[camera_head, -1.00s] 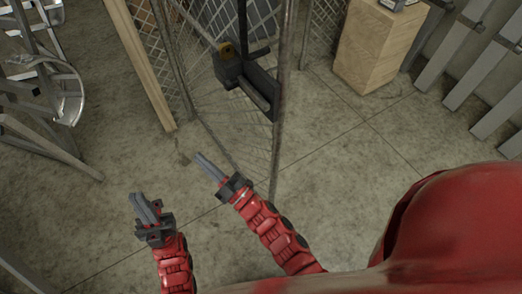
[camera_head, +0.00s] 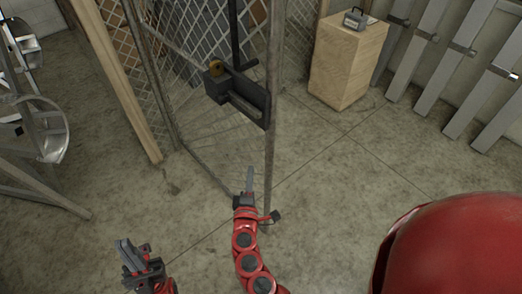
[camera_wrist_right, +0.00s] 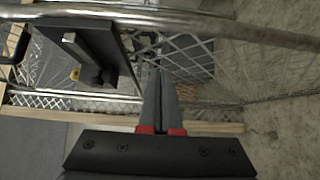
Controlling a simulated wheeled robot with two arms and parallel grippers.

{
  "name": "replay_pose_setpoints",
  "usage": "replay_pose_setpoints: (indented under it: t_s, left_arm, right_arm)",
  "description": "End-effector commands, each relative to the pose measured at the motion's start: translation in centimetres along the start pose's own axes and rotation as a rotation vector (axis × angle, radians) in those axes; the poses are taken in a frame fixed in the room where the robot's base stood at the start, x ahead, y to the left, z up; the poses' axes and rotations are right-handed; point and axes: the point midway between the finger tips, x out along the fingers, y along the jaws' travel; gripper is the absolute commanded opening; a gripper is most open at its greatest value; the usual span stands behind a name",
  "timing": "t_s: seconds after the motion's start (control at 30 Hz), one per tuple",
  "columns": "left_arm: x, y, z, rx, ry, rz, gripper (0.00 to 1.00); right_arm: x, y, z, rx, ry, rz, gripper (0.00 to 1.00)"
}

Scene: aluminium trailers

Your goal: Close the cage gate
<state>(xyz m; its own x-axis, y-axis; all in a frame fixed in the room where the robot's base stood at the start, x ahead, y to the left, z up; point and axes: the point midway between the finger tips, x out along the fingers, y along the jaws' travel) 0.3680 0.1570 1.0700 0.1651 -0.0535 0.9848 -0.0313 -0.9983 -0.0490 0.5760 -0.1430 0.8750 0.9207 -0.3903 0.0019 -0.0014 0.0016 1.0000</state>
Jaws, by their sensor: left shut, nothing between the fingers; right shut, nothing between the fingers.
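The cage gate (camera_head: 272,150) is a wire-mesh panel in a grey tube frame, standing ajar in the middle of the head view. A dark latch box (camera_head: 238,98) with a brass-coloured piece is fixed on it. The gate's tube (camera_wrist_right: 200,20) and latch plate (camera_wrist_right: 90,50) also show in the right wrist view. My right gripper (camera_head: 249,180) is shut and empty, low beside the gate's free edge post; I cannot tell whether it touches. It also shows in the right wrist view (camera_wrist_right: 158,85), fingers together. My left gripper (camera_head: 128,252) is shut and empty, lower left, apart from the gate.
A wooden post (camera_head: 115,80) of the cage stands left of the gate. A wooden block (camera_head: 345,60) with a small grey device on top stands behind right. Metal trailer parts (camera_head: 35,130) stand at the left. Grey slats (camera_head: 450,60) lean at the right. The floor right of the gate is clear.

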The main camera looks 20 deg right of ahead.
Motion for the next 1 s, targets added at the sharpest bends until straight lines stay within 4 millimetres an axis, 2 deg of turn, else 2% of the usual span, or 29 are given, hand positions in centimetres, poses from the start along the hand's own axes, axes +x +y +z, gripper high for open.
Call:
replay_pose_setpoints:
  t_s: [0.1,0.3,0.4,0.6,1.0]
  left_arm:
    - [1.2,-0.1,-0.2,0.000,0.000,0.000,0.00]
    - [2.2,-0.1,-0.4,0.000,0.000,0.000,0.00]
    - [2.9,-0.1,-0.5,0.000,0.000,0.000,0.00]
    - [3.3,-0.2,-0.6,0.000,0.000,0.000,0.00]
    - [3.3,-0.2,-0.6,0.000,0.000,0.000,0.00]
  right_arm:
    - [2.8,0.5,0.2,0.001,-0.007,0.001,0.00]
    - [7.0,0.3,0.1,-0.001,-0.004,-0.001,0.00]
    - [8.1,0.3,1.2,-0.002,-0.001,-0.002,0.00]
    - [9.5,0.0,2.6,0.000,-0.001,-0.003,0.00]
    - [9.8,-0.1,2.8,0.001,0.002,-0.002,0.00]
